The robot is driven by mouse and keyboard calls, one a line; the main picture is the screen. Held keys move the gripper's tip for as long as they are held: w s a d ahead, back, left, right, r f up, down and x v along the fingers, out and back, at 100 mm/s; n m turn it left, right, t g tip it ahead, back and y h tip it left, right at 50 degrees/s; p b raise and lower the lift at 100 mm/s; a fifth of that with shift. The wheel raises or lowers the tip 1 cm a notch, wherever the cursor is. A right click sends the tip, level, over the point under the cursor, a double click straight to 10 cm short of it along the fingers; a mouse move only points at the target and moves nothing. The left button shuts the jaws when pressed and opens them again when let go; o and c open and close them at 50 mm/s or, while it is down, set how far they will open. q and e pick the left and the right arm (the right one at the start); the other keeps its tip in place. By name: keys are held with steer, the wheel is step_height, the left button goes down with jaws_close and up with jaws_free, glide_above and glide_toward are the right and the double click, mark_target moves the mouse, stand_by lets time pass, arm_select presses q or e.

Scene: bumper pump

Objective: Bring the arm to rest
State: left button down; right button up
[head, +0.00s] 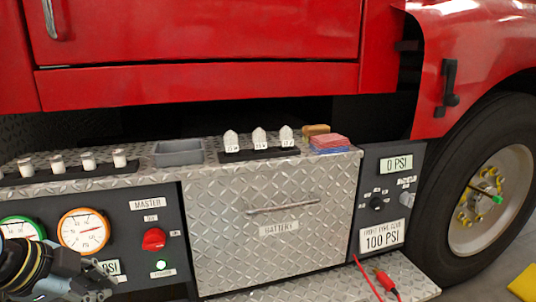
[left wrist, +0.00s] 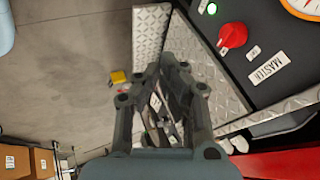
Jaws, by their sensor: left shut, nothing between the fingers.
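My left gripper (head: 92,280) is low at the left edge of the head view, in front of the gauge panel. Its fingers also show in the left wrist view (left wrist: 168,72); they are shut and empty. The gripper is left of and below the red MASTER knob (head: 153,238) and appears apart from it. The knob shows in the left wrist view too (left wrist: 232,36). A green lamp (head: 160,265) glows below the knob. My right gripper is not in view.
A diamond-plate shelf (head: 200,174) holds a grey tray (head: 178,153), several white-capped items and folded cloths (head: 329,143). Below is the BATTERY door (head: 270,255). A red cable clamp (head: 384,281) lies on the step. A tire (head: 500,125) stands at right. Floor (left wrist: 60,65) looks open.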

arm_select(q)
steer(key=s+d+f+n+g+y, duration=0.1)
steer(key=s+d+n+g+y, duration=0.25)
steer(key=s+n, duration=1.25)
steer(key=s+a+f+m+g, duration=0.15)
steer(key=s+f, duration=0.25)
steer(key=f, duration=0.9)
steer(key=s+f+m, duration=0.2)
steer(key=s+f, duration=0.2)
steer(key=f, duration=1)
steer(key=s+a+f, duration=0.1)
steer(key=s+f, duration=1.3)
steer(key=s, duration=0.3)
steer(key=shift+s+a+f+g, duration=0.2)
steer(key=shift+s+f+g, duration=0.05)
steer(key=shift+s+g, duration=0.15)
steer(key=shift+h, duration=0.25)
